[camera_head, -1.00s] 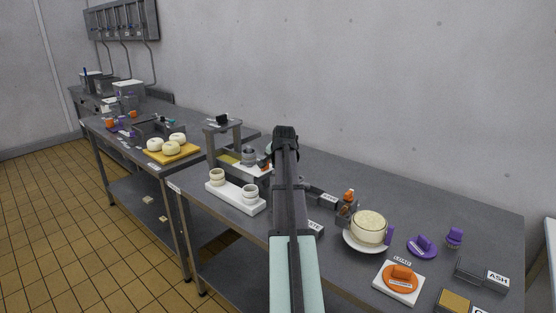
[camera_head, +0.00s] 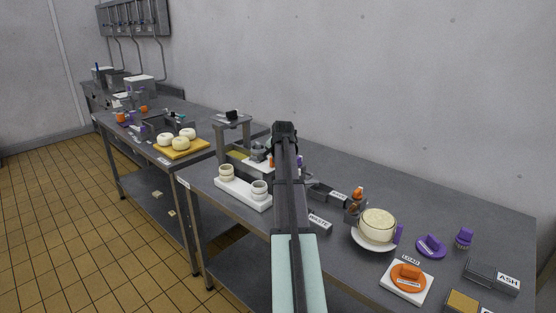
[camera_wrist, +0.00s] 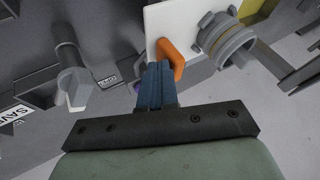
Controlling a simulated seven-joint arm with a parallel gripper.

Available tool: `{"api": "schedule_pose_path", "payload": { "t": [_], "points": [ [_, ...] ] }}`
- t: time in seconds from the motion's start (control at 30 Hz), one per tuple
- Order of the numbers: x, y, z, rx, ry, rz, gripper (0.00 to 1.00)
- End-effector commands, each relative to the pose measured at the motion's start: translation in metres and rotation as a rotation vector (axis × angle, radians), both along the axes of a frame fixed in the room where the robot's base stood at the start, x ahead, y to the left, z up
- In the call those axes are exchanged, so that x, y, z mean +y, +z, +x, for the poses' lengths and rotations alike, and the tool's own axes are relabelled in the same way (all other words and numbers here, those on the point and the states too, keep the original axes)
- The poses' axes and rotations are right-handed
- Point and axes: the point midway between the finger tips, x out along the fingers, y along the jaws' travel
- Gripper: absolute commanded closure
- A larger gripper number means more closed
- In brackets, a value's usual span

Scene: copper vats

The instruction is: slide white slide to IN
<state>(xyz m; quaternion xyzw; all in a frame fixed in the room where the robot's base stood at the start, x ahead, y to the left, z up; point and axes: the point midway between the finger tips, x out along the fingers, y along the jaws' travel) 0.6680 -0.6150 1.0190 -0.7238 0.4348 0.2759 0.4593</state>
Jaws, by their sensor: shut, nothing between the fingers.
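The white slide (camera_wrist: 176,22) shows in the wrist view as a flat white plate with an upright orange handle (camera_wrist: 171,60). In the head view, part of the white slide (camera_head: 259,165) shows at the press-like stand, left of my arm, and the rest is hidden. My gripper (camera_wrist: 158,68) is shut and empty. Its blue fingertips are right beside the lower left part of the orange handle; I cannot tell whether they touch. In the head view my arm hides most of my gripper.
A grey ring-shaped fitting (camera_wrist: 226,42) stands right of the handle. A grey post stand (camera_head: 232,125) rises behind the slide. A white tray (camera_head: 238,196) with two cups is in front.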

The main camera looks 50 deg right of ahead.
Motion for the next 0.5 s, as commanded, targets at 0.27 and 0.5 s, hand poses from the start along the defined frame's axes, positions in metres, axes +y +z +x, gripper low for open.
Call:
{"api": "schedule_pose_path", "payload": {
  "t": [0.27,0.5],
  "points": [
    [-0.002,0.001,0.046,0.0,0.002,-0.001,1.0],
    [-0.002,0.001,0.101,0.0,0.002,-0.001,1.0]
  ]
}}
